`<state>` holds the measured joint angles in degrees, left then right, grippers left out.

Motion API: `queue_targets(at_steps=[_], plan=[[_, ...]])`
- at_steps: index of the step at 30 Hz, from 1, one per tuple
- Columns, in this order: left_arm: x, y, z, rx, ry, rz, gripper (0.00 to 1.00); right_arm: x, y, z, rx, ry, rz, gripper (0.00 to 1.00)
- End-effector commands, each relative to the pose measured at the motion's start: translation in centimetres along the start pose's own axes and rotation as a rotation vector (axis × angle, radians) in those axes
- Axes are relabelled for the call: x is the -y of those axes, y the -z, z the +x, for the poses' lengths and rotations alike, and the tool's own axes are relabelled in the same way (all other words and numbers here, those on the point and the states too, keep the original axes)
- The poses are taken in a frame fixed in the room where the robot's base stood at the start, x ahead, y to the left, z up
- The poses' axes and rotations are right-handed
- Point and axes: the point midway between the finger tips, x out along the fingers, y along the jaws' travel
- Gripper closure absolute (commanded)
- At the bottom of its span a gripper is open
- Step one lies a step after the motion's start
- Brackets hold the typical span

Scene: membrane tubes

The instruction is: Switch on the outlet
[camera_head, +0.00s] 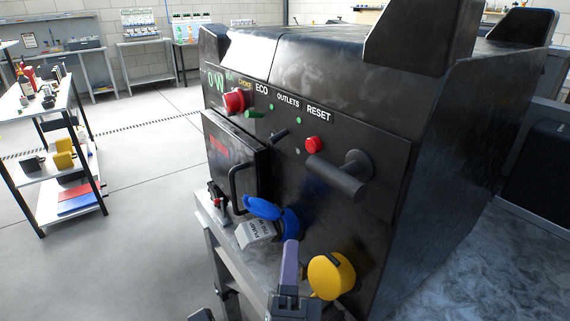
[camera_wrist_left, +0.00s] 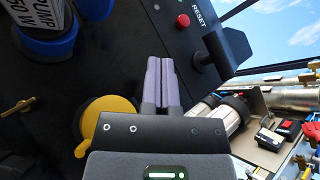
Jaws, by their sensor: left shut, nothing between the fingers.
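A black machine panel (camera_head: 392,205) carries the label OUTLETS (camera_head: 288,101), with a small black toggle lever (camera_head: 279,134) below it. A blue socket (camera_head: 290,222) has its blue lid raised, and a grey plug block (camera_head: 255,234) marked PUMP is at it. A yellow round socket cover (camera_head: 332,276) is lower right. My left gripper (camera_head: 290,250) is shut and empty in front of the lower panel, between the blue and yellow sockets and below the toggle. Its lilac fingers also show together in the left wrist view (camera_wrist_left: 162,62). My right gripper is not in view.
A red knob (camera_head: 236,101), a red RESET button (camera_head: 314,145) and a thick black handle (camera_head: 345,178) project from the panel. A door with a black bar handle (camera_head: 236,190) is at left. A shelf cart (camera_head: 55,215) stands farther left, with bare floor between.

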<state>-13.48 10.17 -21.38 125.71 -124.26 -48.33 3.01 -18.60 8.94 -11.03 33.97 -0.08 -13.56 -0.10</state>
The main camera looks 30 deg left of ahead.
Motion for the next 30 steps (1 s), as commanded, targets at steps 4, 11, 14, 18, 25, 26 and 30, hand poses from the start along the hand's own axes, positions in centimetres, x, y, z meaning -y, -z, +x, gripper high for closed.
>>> queue_targets(at_steps=[4, 11, 14, 18, 25, 26, 30], plan=[[0.0, 0.0, 0.1, 0.0, -0.001, 0.0, 1.0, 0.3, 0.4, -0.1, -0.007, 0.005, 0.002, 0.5], [0.3, -0.1, 3.9, 0.004, 0.001, -0.002, 1.0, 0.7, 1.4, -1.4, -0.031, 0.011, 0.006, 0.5], [0.3, -0.1, 6.1, 0.004, 0.001, -0.001, 1.0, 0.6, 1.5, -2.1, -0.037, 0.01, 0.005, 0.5], [0.3, -0.1, 9.2, 0.002, 0.0, -0.001, 1.0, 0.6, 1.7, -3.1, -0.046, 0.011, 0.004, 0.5], [0.1, -2.0, 12.1, -0.001, -0.002, 0.0, 1.0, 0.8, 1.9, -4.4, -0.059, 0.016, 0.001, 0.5], [0.1, -2.2, 12.3, 0.0, -0.003, 0.0, 1.0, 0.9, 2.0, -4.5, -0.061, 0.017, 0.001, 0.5], [-0.1, -2.7, 12.8, -0.001, -0.004, -0.001, 1.0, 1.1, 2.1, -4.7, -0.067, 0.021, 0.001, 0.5]])
